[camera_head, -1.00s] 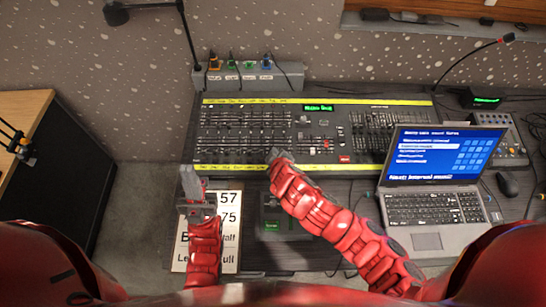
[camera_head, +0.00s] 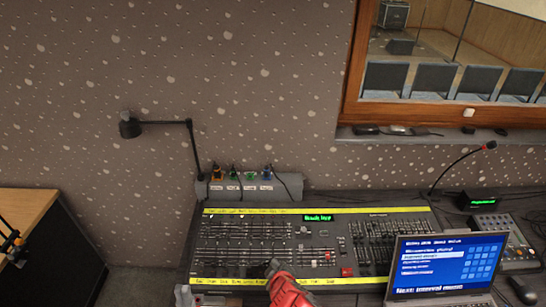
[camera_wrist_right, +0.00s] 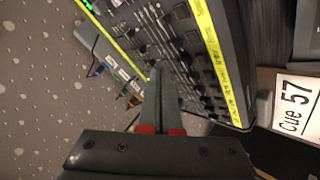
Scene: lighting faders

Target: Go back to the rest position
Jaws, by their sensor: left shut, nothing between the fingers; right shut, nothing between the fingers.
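The lighting desk (camera_head: 330,232) is a dark console with rows of faders, yellow label strips and a small green display. My right gripper (camera_head: 272,266) is over the middle of its front edge, shut and empty. In the right wrist view, its closed fingers (camera_wrist_right: 160,85) point over the fader rows (camera_wrist_right: 180,40); I cannot tell whether they touch.
A laptop (camera_head: 446,262) stands at the right with a mouse (camera_head: 524,291) beside it. A black lamp (camera_head: 160,124) and a plug box (camera_head: 250,186) are behind the desk. A cue card (camera_wrist_right: 298,108) lies near the desk in the wrist view. A wooden cabinet (camera_head: 28,215) is at the left.

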